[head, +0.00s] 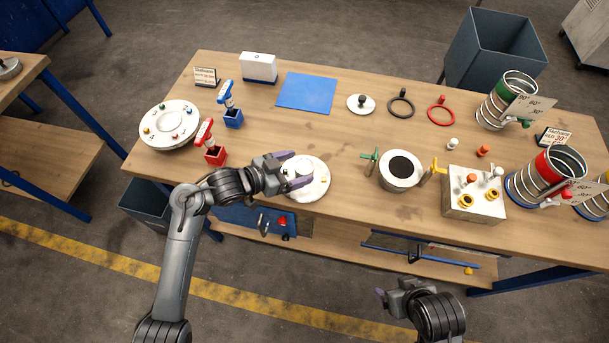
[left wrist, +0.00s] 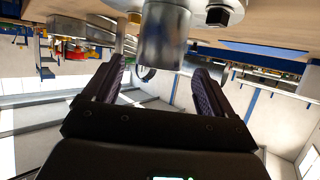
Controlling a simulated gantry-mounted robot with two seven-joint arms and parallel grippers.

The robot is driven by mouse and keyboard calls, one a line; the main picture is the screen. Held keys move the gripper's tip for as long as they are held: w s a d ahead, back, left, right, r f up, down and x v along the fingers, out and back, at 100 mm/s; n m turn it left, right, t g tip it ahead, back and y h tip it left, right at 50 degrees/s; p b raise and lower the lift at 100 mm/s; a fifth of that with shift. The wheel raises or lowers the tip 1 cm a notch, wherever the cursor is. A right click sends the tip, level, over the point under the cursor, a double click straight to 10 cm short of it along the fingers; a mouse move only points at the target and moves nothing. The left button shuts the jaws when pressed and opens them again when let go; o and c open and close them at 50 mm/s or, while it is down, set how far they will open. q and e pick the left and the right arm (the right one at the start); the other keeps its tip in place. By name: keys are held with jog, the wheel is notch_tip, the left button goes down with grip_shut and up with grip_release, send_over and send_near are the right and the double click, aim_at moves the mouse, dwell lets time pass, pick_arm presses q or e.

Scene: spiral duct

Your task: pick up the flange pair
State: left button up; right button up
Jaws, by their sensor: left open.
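My left gripper (head: 291,169) is open over the left part of a round white plate (head: 316,186) near the table's front edge. In the left wrist view, a grey metal cylinder (left wrist: 164,38) stands just beyond and between the open fingers (left wrist: 160,72); nothing is clamped. A round metal piece with a bolt-like centre (left wrist: 222,13) is beside the cylinder. The flange pair is not clearly identifiable; these metal parts may belong to it, and my gripper hides part of the plate in the head view. My right gripper (head: 388,294) is off the front of the table, its jaw opening unclear.
Red (head: 215,154) and blue (head: 233,118) clamp-like tools stand left of my left gripper. A white pot with a dark top (head: 401,168) and a fixture block (head: 473,199) stand to the right. A blue mat (head: 307,92) lies behind. Bare wood separates the plate and mat.

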aim_at(303, 166)
pick_arm(q)
jog(key=shift+f+b+x, duration=0.15)
jog(key=shift+b+x, duration=0.1)
jog(key=shift+x, duration=1.05)
jog(key=shift+f+b+x, duration=0.15)
jog(key=shift+b+x, duration=0.05)
jog(key=shift+x, duration=1.15)
jog(key=shift+s+a, duration=0.1)
jog(key=shift+s, duration=0.05)
jog(key=c, duration=1.3)
jog(key=shift+r, duration=0.15)
jog(key=shift+c, duration=1)
jog(key=shift+r, duration=0.1)
